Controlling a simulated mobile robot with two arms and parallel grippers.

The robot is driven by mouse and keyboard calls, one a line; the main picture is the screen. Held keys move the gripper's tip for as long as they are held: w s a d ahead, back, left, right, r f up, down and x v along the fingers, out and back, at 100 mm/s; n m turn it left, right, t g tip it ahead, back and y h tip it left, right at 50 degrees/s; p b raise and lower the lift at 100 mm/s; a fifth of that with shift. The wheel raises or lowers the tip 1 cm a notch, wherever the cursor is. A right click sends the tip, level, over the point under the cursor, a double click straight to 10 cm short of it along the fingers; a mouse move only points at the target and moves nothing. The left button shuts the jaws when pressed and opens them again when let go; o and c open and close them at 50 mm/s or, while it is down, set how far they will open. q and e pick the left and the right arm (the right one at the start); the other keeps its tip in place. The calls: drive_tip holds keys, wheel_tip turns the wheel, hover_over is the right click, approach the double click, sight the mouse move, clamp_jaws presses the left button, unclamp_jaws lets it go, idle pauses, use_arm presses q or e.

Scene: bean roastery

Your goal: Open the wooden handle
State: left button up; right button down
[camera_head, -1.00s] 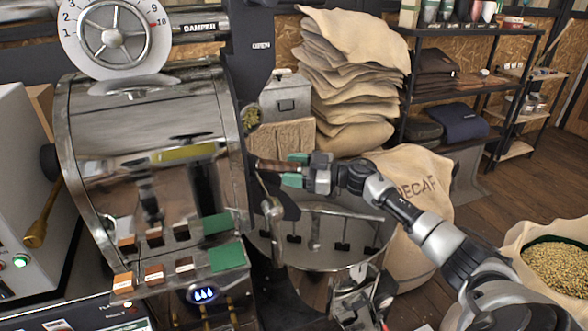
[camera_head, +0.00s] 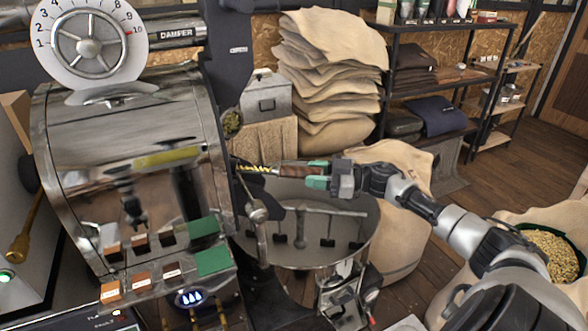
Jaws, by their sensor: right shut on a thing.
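The wooden handle (camera_head: 297,170) is a short brown grip at the front of the roaster (camera_head: 135,150), just above the round cooling tray. My right gripper (camera_head: 316,174), with green finger pads, is shut on its right end, and its arm comes in from the right. A metal scoop (camera_head: 262,169) with yellowish beans or a yellowish pattern along it runs from the handle's left end toward the roaster front. Whether its far end is still inside the roaster is hard to tell. My left gripper is not in view.
The cooling tray (camera_head: 361,232) with dark paddles lies below the handle. Folded burlap sacks (camera_head: 332,75) and a grey metal box (camera_head: 266,97) stand behind. A bean sack (camera_head: 515,217) stands at the right. Floor is open at the right back.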

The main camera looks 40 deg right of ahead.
drive_tip(key=shift+s+d, duration=0.25)
drive_tip(key=shift+s, duration=0.05)
drive_tip(key=c, duration=0.8)
unclamp_jaws()
drive_tip(key=b+v, duration=0.1)
drive_tip(key=v, duration=0.9)
drive_tip(key=shift+s+d, duration=0.25)
drive_tip(key=shift+d, duration=0.05)
